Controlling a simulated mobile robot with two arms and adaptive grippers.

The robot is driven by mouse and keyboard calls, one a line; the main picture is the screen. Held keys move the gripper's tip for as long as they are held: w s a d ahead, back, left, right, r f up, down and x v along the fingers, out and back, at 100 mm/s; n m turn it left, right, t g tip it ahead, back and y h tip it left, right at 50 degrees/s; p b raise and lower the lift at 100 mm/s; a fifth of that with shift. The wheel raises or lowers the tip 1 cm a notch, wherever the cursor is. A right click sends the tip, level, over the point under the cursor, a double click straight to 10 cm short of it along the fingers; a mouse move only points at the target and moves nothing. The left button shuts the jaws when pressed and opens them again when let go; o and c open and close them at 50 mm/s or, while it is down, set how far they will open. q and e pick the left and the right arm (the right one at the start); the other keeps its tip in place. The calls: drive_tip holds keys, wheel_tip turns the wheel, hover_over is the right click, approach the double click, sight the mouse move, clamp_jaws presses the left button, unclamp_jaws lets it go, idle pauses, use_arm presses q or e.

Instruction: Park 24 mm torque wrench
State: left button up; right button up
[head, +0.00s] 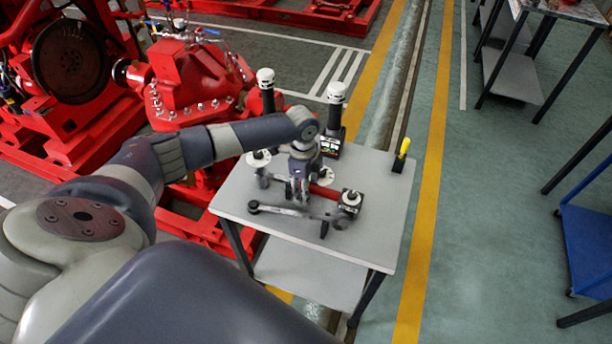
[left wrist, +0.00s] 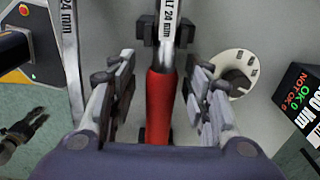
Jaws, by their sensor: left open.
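A torque wrench with a red handle (left wrist: 160,105) lies in a holder on the grey table; its shaft carries a label ending in "LT 24 mm". In the head view its red handle (head: 325,192) shows just right of my left gripper (head: 298,192). In the left wrist view my left gripper (left wrist: 163,85) is open, its fingers on either side of the handle with gaps visible. A second grey tool marked "24 mm" (left wrist: 67,45) lies to the left; a long grey bar (head: 285,211) shows at the table's front.
The table top (head: 383,190) is free at its right side. A black display box (left wrist: 303,95) reads OK and NOT OK. Black posts with white tops (head: 335,105) stand at the back. A yellow-handled item (head: 403,150) stands near the right edge. Red pump machinery (head: 190,75) is behind.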

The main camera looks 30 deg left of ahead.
use_arm(q)
wheel_tip(320, 180, up, 12)
drive_tip(key=shift+a, duration=0.25)
idle(0.6)
